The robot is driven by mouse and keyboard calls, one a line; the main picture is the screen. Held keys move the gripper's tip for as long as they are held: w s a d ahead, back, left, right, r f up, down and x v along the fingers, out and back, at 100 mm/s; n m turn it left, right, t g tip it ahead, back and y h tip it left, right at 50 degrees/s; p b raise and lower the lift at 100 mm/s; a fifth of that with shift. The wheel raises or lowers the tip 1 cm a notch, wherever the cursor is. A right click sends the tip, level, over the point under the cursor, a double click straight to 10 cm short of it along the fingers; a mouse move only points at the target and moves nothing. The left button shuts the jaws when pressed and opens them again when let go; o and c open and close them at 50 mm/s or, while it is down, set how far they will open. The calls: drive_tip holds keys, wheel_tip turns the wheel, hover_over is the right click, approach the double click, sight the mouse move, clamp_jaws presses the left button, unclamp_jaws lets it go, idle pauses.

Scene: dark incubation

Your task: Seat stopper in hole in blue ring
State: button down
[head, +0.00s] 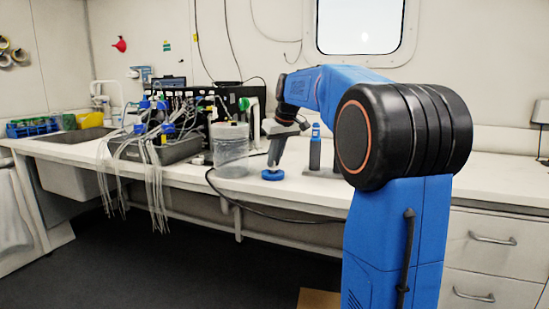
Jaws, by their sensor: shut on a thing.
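The blue ring (272,175) lies flat near the front edge of the white bench, just right of a clear round container. My gripper (274,164) points down directly over the ring, its tips at or very close to the ring's top. It is shut on the stopper, which is too small and too covered by the fingers to make out. The hole in the ring is hidden from this side. I cannot tell whether the stopper touches the ring or is in the hole.
The clear container (230,160) stands close left of the ring. A blue and grey upright device (315,148) stands close right. Tubing and bottles (155,135) crowd the bench further left. A black cable hangs over the front edge.

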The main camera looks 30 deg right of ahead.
drive_tip(key=shift+f, duration=0.6)
drive_tip(key=c, duration=1.7)
unclamp_jaws()
drive_tip(key=v, duration=1.7)
drive_tip(key=shift+a+r, duration=0.1)
drive_tip(key=shift+r, duration=0.05)
